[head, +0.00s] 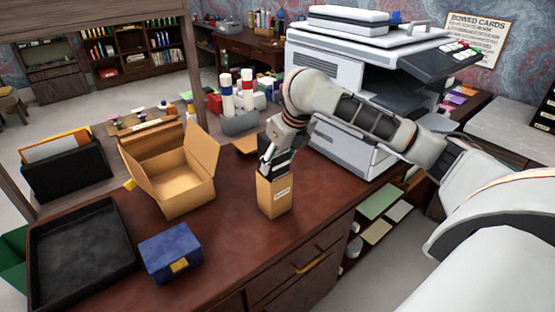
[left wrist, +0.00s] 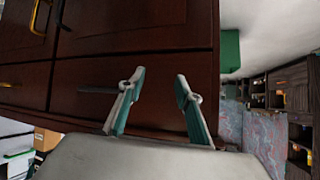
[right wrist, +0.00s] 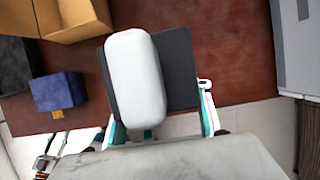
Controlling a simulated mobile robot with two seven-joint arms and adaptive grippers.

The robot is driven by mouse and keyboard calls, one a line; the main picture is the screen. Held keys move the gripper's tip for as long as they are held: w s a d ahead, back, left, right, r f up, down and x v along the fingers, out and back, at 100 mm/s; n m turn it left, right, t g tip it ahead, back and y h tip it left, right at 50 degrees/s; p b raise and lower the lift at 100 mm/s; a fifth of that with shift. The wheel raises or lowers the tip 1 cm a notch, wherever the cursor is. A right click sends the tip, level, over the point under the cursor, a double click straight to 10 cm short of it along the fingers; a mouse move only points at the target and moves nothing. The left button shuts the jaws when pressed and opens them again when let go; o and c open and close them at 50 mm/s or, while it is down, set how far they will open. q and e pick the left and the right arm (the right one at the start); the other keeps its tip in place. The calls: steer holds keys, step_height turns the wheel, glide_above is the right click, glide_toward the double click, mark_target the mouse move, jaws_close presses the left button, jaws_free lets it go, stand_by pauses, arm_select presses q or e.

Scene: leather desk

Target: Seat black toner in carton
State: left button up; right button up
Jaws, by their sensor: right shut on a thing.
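My right gripper (head: 272,160) is shut on the black toner (head: 283,160), directly above a small upright tan carton (head: 275,197) with a pale label. The toner's lower end is at the carton's top; how far it is inside I cannot tell. In the right wrist view the toner (right wrist: 178,70) is a dark slab between the fingers (right wrist: 162,125), with a white rounded piece across it. The carton is hidden there. My left gripper (left wrist: 158,100) is open and empty in its wrist view, facing dark wooden drawer fronts; the head view does not show it.
A larger open cardboard box (head: 180,188) stands left of the carton. A blue box (head: 170,252) and a black tray (head: 80,258) lie nearer the front left. A large printer (head: 345,140) stands behind right. The desk front (head: 235,240) is clear.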

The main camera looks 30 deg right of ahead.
steer(key=shift+f, duration=0.9)
steer(key=o, duration=1.6)
steer(key=v, duration=1.2)
steer(key=shift+s+a+f, duration=0.1)
steer(key=shift+a, duration=0.05)
